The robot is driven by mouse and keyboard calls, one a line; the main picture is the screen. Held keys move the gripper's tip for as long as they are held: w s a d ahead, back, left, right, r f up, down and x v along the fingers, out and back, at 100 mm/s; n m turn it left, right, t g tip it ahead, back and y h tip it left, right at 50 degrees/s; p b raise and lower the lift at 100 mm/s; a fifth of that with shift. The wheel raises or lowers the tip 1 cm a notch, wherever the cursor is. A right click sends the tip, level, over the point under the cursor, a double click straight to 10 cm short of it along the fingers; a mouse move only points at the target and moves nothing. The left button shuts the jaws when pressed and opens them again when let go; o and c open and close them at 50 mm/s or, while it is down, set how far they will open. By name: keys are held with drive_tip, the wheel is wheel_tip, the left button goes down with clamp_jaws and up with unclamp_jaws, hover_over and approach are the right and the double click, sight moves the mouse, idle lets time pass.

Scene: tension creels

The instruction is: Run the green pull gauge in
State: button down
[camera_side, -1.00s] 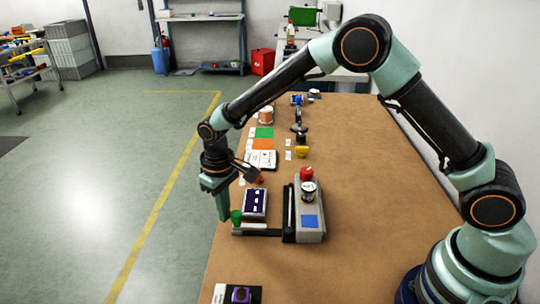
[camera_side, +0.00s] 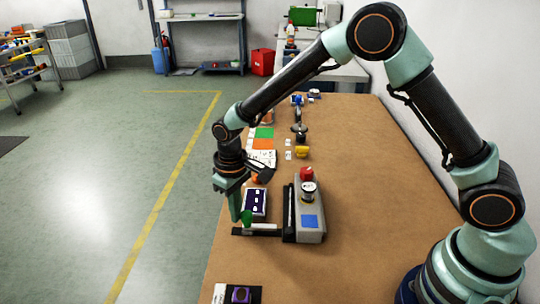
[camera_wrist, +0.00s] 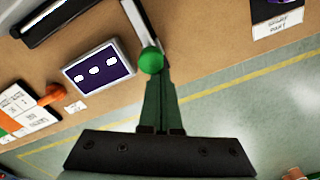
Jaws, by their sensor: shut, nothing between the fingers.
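The green pull gauge (camera_side: 247,217) is a small green knob-like piece on the rail (camera_side: 264,231) that juts left from the grey creel unit (camera_side: 310,223). In the wrist view it is a round green ball (camera_wrist: 151,60) by the fingertips. My gripper (camera_side: 236,218) is shut with nothing held between its fingers. Its tips are at the left side of the green piece, touching or very near it; I cannot tell which. In the wrist view the shut fingers (camera_wrist: 160,85) point at the ball and rail.
A dark display panel (camera_side: 256,202) stands just behind the rail. A red knob (camera_side: 306,173) and a white-topped spool (camera_side: 308,190) sit on the unit. The board's right half is clear.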

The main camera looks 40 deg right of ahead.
drive_tip(key=shift+s+d, duration=0.35)
drive_tip(key=shift+w+a, duration=0.55)
wheel_tip(320, 180, up, 7)
idle(0.9)
